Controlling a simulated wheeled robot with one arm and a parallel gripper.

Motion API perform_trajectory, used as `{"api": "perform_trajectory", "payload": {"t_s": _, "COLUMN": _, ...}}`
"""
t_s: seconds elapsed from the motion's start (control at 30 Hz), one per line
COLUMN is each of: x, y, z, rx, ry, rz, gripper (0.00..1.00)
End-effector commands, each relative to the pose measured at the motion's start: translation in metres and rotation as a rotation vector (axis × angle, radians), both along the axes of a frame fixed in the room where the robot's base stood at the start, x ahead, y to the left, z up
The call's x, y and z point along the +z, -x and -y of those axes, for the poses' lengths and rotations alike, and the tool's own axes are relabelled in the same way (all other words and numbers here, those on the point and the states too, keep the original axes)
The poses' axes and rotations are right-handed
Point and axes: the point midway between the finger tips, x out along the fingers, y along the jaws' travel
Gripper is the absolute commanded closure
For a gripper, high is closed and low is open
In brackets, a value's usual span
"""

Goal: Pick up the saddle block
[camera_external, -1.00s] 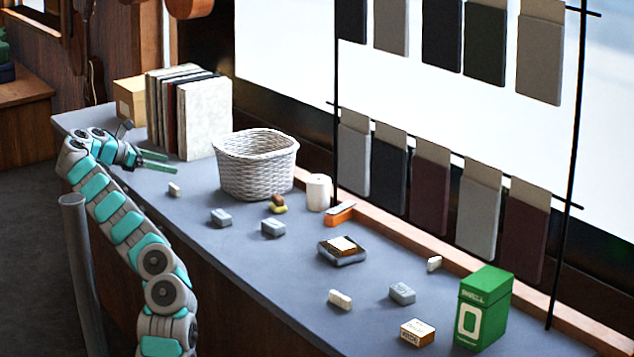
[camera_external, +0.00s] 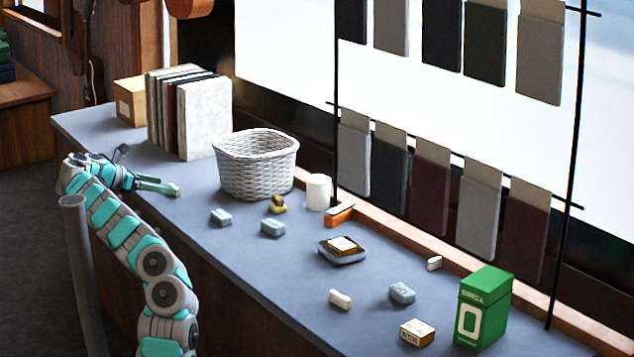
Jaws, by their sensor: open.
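A small cream block (camera_external: 175,191), which may be the saddle block, lies on the grey-blue counter (camera_external: 200,275) toward its left front edge. My gripper (camera_external: 168,188) is low at the counter with its green fingers open, and their tips reach this block. The fingers partly hide it, and I cannot tell whether they touch it. Two other small cream blocks are in view: one (camera_external: 340,299) near the front middle and one (camera_external: 434,263) near the back rail.
A white wicker basket (camera_external: 256,172) stands right of my gripper, with upright boards (camera_external: 205,120) behind. The counter around the gripper is fairly clear.

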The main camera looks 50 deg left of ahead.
Motion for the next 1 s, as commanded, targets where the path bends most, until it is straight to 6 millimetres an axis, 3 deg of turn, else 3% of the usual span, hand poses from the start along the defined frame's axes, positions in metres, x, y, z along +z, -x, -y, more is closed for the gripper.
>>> {"api": "perform_trajectory", "payload": {"t_s": 0.4, "x": -0.015, "y": -0.045, "z": 0.005, "rx": -0.002, "ry": 0.001, "rz": 0.0, "gripper": 0.0}}
{"api": "perform_trajectory", "payload": {"t_s": 0.67, "x": -0.017, "y": -0.049, "z": 0.005, "rx": -0.001, "ry": 0.0, "rz": 0.0, "gripper": 0.0}}
{"api": "perform_trajectory", "payload": {"t_s": 1.0, "x": -0.017, "y": -0.049, "z": 0.005, "rx": 0.0, "ry": 0.0, "rz": 0.0, "gripper": 0.37}}
